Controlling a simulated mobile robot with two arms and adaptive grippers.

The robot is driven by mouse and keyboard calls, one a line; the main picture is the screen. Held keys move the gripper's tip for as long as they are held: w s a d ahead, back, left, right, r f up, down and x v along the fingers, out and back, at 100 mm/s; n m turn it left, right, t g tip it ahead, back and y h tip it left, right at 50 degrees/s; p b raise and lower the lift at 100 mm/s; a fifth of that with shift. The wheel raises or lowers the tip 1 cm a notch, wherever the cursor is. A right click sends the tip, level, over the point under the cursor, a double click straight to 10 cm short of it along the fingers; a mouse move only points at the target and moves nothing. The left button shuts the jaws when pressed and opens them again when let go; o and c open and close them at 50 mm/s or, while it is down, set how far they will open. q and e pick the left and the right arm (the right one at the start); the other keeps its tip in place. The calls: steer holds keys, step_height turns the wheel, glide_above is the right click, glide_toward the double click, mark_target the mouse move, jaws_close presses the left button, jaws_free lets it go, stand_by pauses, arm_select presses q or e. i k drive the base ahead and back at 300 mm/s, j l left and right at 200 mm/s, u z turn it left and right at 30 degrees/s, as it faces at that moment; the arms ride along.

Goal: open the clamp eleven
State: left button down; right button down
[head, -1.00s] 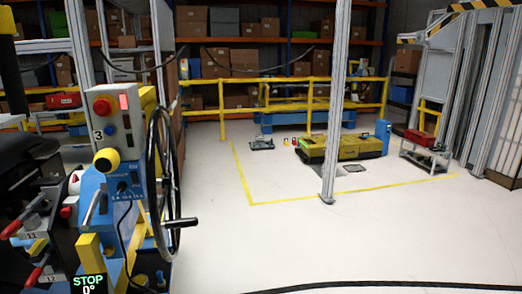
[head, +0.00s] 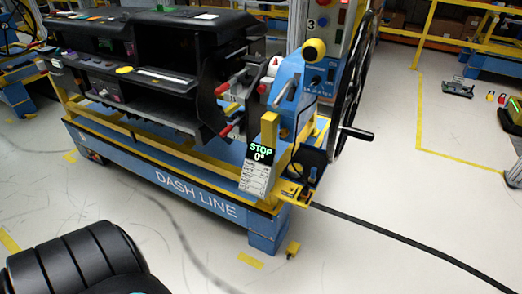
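Two red-handled clamps sit at the right end of the dashboard module (head: 155,60). The upper red handle (head: 224,88) points left, above a yellow piece. The lower red handle (head: 226,131) sits just below it. Their number labels are too small to read now; the earlier view shows 11 by the upper one and 12 by the lower one. I cannot tell whether the upper clamp is open or closed. Neither of my grippers is in view.
The module stands on a blue and yellow cart (head: 160,180) marked DASH LINE. A black handwheel (head: 351,85) with a side crank and a control box (head: 325,25) stand right of the clamps. A black cable (head: 400,236) crosses the floor. The floor in front is mostly clear.

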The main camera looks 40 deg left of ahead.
mark_target(222, 88)
steer(key=u, duration=1.55)
